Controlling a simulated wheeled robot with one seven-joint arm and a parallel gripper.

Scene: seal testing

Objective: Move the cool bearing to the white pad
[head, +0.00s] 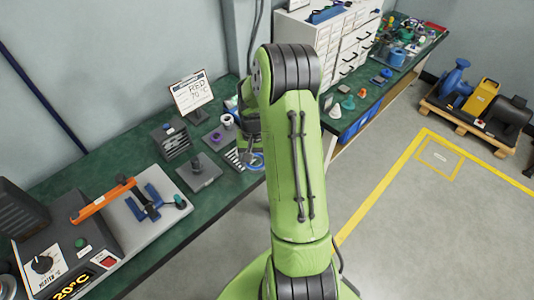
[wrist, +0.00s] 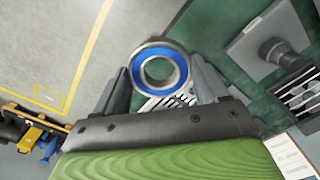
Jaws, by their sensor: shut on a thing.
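A bearing with a blue ring and metal rims (wrist: 137,67) sits between the two fingers of my gripper (wrist: 160,72) in the wrist view. The gripper is shut on it. In the head view the blue ring (head: 257,161) shows at the green bench's front edge, beside my arm, which hides most of the gripper (head: 249,150). A white-and-dark striped piece (head: 233,158) lies just left of the bearing; it also shows behind the bearing in the wrist view (wrist: 158,101). I cannot tell whether it is the white pad.
A grey plate with a dark fitting (head: 199,182) and a dark slotted rack (head: 177,146) stand to the left. A sign reading "RED 70°C" (head: 191,92) stands behind. Floor (head: 400,230) is clear at right.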

